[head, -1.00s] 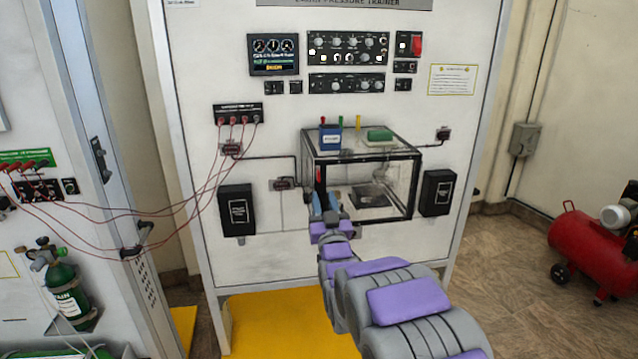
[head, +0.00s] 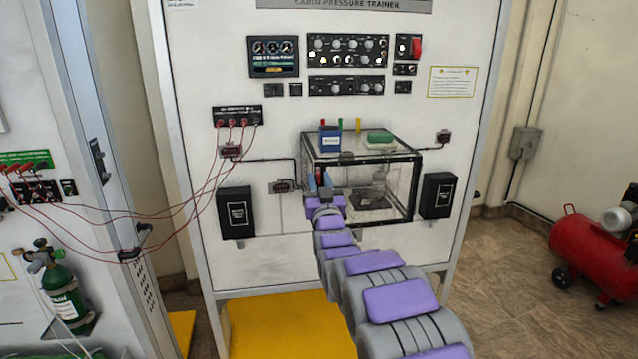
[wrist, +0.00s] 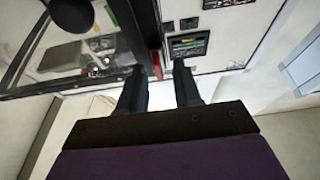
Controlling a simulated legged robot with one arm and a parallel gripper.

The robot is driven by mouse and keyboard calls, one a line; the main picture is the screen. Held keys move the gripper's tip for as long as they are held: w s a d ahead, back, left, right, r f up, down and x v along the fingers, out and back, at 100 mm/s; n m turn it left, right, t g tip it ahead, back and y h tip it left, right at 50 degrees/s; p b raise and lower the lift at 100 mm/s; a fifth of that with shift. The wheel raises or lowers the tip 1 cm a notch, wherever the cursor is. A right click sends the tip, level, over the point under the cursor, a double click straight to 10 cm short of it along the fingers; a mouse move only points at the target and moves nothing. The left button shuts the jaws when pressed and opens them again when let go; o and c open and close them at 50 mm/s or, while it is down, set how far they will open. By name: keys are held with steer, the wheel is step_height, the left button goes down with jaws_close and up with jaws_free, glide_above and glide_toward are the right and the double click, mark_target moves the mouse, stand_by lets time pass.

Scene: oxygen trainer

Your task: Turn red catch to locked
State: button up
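The red catch (head: 319,178) is on the left front edge of the clear chamber (head: 385,222). It looks roughly upright in the head view, though my gripper partly covers it. My gripper (head: 322,190) is right at the catch. In the wrist view, the two dark fingers (wrist: 159,68) stand apart, and the narrow red catch (wrist: 157,64) shows in the gap, closer to the left finger. I cannot tell whether a finger touches it. The catch's lower part and any lock marking are hidden or too small to read.
A blue box (head: 330,141) and a green block (head: 379,137) sit on the chamber's lid. Black boxes flank the chamber on the left (head: 237,213) and right (head: 438,195). Red cables (head: 218,165) hang to the left. A yellow platform (head: 280,325) is below.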

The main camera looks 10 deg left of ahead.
jaws_close()
steer(key=shift+m, duration=0.3)
steer(key=m+h+p, duration=0.1)
steer(key=m+h, duration=0.2)
steer(key=m, duration=0.2)
steer(key=shift+a, duration=0.1)
steer(key=m+h, duration=0.1)
steer(key=m, duration=0.2)
steer(key=m+h+p, duration=0.1)
steer(key=m, duration=0.2)
steer(key=shift+h, duration=0.4)
steer(key=m+g+h, duration=0.1)
steer(key=m, duration=0.2)
steer(key=m+g+h+p, duration=0.1)
steer(key=m, duration=0.2)
steer(key=shift+d+f+m, duration=0.1)
steer(key=shift+d+m, duration=0.1)
steer(key=shift+m, duration=0.2)
steer(key=shift+d+f+m+g+p, duration=0.15)
steer(key=shift+m+g+p, duration=0.5)
steer(key=shift+m, duration=1.25)
steer(key=shift+f+g, duration=0.2)
steer(key=shift+g, duration=0.05)
